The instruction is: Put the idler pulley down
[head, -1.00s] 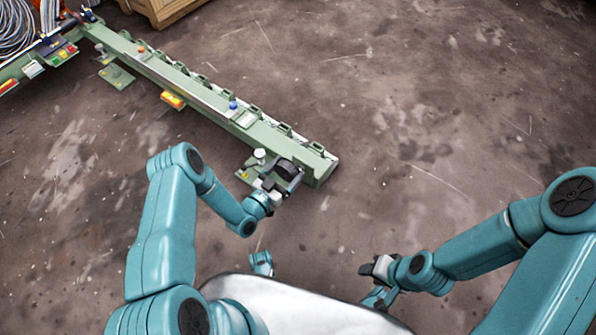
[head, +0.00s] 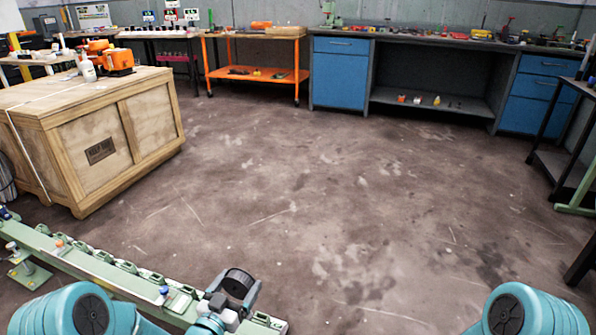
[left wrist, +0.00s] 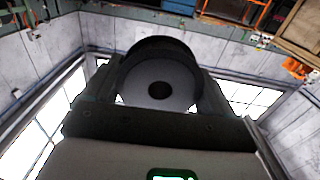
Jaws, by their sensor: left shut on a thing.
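The idler pulley (head: 238,283) is a dark, round wheel at the lower left of the head view. My left gripper (head: 240,294) is shut on it, with grey fingers on either side. In the left wrist view the pulley (left wrist: 158,82) fills the middle, its grey face and dark centre hole toward the camera, between the fingers (left wrist: 158,98). In the head view it appears over the near end of the green rail (head: 262,320); the gap to the rail cannot be told. My right gripper is outside the frames; only part of the right arm shows.
A large wooden crate (head: 100,140) stands at the left. An orange cart (head: 258,75) and a grey workbench with blue drawers (head: 340,72) line the back wall. A dark rack (head: 565,160) stands at the right. The middle floor (head: 330,190) is open.

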